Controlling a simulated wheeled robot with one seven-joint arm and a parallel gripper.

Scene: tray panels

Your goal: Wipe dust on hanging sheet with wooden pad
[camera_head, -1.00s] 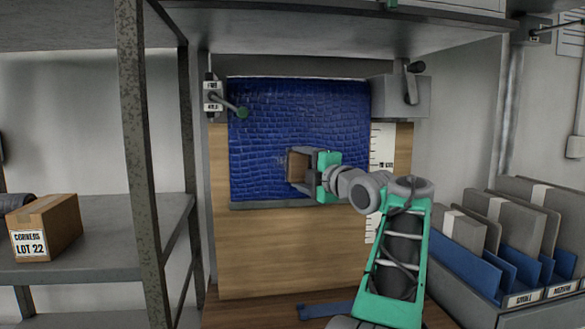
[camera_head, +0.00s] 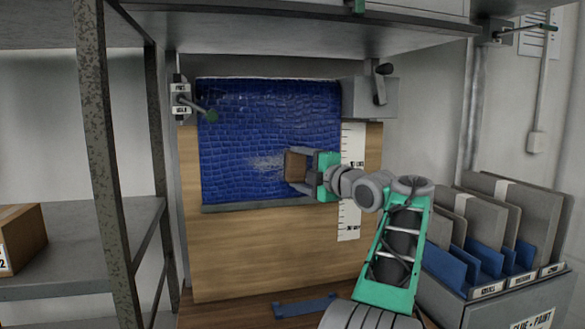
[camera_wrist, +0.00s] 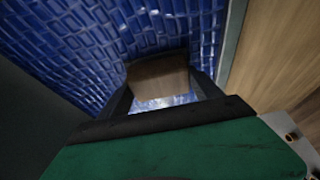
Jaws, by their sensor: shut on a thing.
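The hanging sheet (camera_head: 240,110) is blue with a raised brick-like pattern and hangs on a wooden board. A pale dusty smear (camera_head: 266,163) lies on it, just left of my gripper. My gripper (camera_head: 297,166) is shut on the brown wooden pad (camera_head: 293,165), at the lower right part of the sheet. In the wrist view the pad (camera_wrist: 158,78) sits between the fingers against or very near the sheet (camera_wrist: 120,35); contact cannot be told for sure. A whitish patch (camera_wrist: 165,102) shows between the fingers.
A grey clamp box (camera_head: 368,98) is at the upper right, above a white ruler (camera_head: 350,215). A metal shelf post (camera_head: 108,150) is at left, and a file bin (camera_head: 495,290) at right.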

